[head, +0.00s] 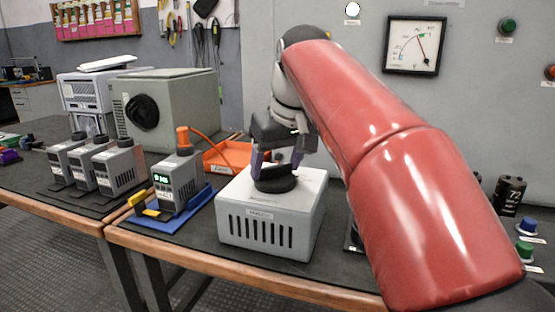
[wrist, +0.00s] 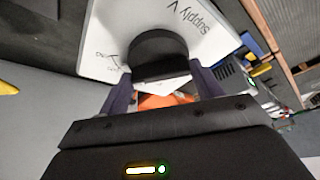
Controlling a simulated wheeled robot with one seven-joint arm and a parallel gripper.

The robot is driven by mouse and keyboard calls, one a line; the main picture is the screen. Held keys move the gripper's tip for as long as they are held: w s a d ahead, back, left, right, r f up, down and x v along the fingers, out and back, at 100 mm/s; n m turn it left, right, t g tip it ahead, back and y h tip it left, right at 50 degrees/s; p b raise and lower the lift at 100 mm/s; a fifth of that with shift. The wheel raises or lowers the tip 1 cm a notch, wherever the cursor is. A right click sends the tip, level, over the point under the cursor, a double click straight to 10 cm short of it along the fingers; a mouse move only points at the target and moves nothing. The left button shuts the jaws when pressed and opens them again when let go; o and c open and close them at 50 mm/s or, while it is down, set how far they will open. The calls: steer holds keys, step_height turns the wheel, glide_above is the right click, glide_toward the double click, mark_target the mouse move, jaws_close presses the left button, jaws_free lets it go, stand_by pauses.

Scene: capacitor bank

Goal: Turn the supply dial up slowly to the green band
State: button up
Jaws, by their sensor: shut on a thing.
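The supply dial is a round black knob (head: 275,182) on top of a white vented box (head: 265,228). In the wrist view the knob (wrist: 158,50) sits on the box top (wrist: 107,38), near the printed words "Supply V". My gripper (head: 276,163) points down from above, its two dark fingers on either side of the knob. It is shut on the dial. In the wrist view the fingers (wrist: 163,88) flank the knob's near part.
A small meter with a green display (head: 175,185) stands on a blue tray left of the box. An orange tray (head: 226,155) lies behind. Several grey units (head: 120,168) stand further left.

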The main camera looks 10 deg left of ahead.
mark_target(285, 185)
steer(key=o, duration=1)
steer(key=p+v, duration=0.2)
steer(key=v, duration=0.6)
steer(key=shift+p, duration=0.3)
stand_by(0.7)
